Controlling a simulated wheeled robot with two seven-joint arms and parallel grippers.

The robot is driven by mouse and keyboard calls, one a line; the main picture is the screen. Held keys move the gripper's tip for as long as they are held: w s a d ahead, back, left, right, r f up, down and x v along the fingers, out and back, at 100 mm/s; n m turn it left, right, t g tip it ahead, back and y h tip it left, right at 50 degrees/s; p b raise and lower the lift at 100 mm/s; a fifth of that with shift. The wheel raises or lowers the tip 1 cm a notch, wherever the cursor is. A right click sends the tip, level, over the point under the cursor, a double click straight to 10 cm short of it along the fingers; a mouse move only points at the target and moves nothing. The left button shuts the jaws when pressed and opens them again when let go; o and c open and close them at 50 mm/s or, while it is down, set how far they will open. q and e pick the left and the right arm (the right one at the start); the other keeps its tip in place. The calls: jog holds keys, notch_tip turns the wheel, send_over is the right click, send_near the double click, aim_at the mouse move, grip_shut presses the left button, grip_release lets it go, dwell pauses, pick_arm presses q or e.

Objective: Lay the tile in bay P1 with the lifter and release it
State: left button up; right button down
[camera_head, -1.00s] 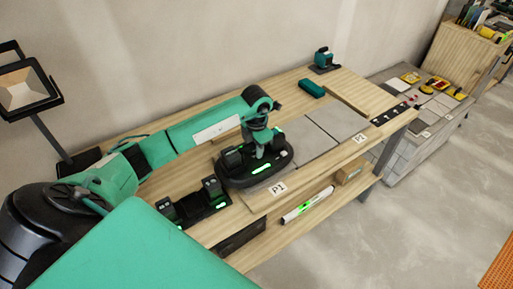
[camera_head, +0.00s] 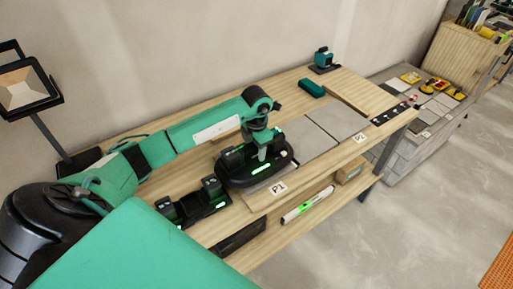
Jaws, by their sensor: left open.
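The lifter (camera_head: 240,177), a black oval tool with a lit green strip, sits low on the workbench over the bay marked P1 (camera_head: 278,188). A strip of grey tile (camera_head: 258,187) shows at its front edge; the rest of that tile is hidden under the lifter. My left gripper (camera_head: 263,150) points down at the lifter's handle from above. It is open, with its fingers at the handle; whether they touch it is too small to tell. My right gripper is not in view.
Grey tiles (camera_head: 335,121) lie to the right of P1, near the P2 label (camera_head: 359,138). A black dock (camera_head: 195,204) stands left of the lifter. A teal block (camera_head: 312,88) and a teal tool (camera_head: 323,61) are at the back. A level (camera_head: 307,205) lies on the lower shelf.

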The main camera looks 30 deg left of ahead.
pick_arm(q)
jog(key=shift+r, duration=0.25)
notch_tip(320, 180, up, 12)
jog(key=shift+r+b, duration=0.25)
jog(key=shift+b, duration=0.9)
jog(key=shift+r, duration=0.45)
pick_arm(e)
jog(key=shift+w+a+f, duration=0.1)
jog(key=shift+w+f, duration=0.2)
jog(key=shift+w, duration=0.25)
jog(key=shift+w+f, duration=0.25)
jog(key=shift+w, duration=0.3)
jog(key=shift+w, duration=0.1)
